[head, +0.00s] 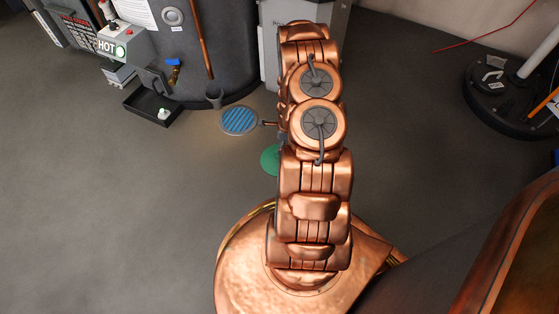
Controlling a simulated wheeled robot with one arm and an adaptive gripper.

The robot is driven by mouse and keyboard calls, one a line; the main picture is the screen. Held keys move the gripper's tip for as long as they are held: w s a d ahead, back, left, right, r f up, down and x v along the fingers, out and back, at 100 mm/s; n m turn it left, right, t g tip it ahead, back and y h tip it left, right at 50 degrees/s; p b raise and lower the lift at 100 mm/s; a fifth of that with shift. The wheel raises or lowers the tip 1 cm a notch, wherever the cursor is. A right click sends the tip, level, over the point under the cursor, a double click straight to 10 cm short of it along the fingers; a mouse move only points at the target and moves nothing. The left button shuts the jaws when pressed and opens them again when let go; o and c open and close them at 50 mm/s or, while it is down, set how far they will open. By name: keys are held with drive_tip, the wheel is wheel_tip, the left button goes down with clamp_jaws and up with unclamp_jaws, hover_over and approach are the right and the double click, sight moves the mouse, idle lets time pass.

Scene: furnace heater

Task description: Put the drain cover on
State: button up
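A round disc with blue slats and a grey rim (239,120) lies flat on the floor, left of my arm. A green disc (270,160) lies on the floor just below and right of it, and my arm hides its right part. I cannot tell for certain which of the two is the drain cover. My gripper is mostly hidden behind my copper arm. Only a small dark and copper piece (270,123) sticks out to the left, close to the blue disc's right side. Its fingers cannot be made out, nor whether they hold anything.
A large dark cylindrical heater (222,50) stands at the back, with a box marked HOT (122,46) and a black tray (152,106) at its left. A grey box (268,45) stands behind my arm. A round black machine (505,95) is at right. The left floor is clear.

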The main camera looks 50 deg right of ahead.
sight(269, 159)
drive_tip(key=shift+w+a+f+b, duration=0.15)
drive_tip(key=shift+f+b, duration=0.6)
drive_tip(key=shift+f, duration=0.75)
drive_tip(key=shift+a+f+b, duration=0.25)
drive_tip(key=shift+f+b, duration=0.45)
drive_tip(key=shift+f, duration=0.8)
drive_tip(key=shift+c, duration=0.2)
clamp_jaws()
